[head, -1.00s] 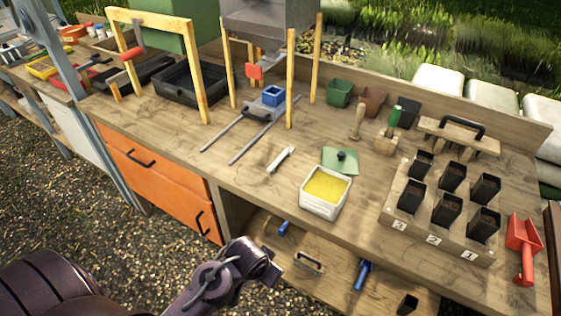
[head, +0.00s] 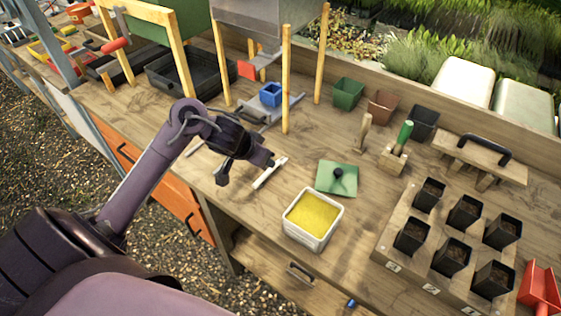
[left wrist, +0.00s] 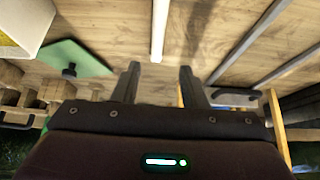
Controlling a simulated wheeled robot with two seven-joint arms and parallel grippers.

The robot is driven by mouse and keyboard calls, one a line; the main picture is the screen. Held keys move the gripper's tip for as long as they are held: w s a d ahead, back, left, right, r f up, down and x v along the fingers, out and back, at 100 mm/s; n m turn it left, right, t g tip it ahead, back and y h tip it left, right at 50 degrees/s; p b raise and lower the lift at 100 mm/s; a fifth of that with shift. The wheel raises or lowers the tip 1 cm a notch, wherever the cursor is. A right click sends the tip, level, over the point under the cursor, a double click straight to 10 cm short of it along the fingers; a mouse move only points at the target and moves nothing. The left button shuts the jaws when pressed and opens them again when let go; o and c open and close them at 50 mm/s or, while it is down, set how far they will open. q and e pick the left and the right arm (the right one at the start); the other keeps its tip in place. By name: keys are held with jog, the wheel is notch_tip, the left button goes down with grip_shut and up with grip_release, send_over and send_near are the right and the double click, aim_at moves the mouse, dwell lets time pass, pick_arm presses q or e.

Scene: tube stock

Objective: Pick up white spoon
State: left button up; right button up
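The white spoon (head: 269,173) is a thin white strip lying on the wooden bench, left of the green lid. It also shows in the left wrist view (left wrist: 159,28), running from the top edge to near the gap between the fingers. My left gripper (head: 247,171) is over the bench beside the spoon, with its two fingers spread. In the left wrist view my left gripper (left wrist: 160,71) is open and empty. The spoon appears beyond its fingertips, not between them. My right gripper is not in view.
A white tub of yellow grains (head: 312,216) stands right of the spoon, near the bench edge. The green lid with a black knob (head: 332,185) lies behind it. Metal rails with a blue cup (head: 271,94) lie behind my gripper. Black pots in a rack (head: 463,211) stand at right.

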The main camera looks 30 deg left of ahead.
aim_at(270, 169)
pick_arm(q)
notch_tip(270, 169, down, 3)
jog(key=shift+d+f+b, duration=0.1)
jog(key=shift+d+b, duration=0.05)
jog(key=shift+b, duration=0.4)
jog(key=x, duration=0.3)
jog(key=shift+w+d+b, duration=0.1)
jog(key=shift+w+b, duration=0.05)
jog(key=shift+b, duration=0.2)
jog(key=shift+w+f, duration=0.25)
jog(key=c, duration=0.6)
grip_shut()
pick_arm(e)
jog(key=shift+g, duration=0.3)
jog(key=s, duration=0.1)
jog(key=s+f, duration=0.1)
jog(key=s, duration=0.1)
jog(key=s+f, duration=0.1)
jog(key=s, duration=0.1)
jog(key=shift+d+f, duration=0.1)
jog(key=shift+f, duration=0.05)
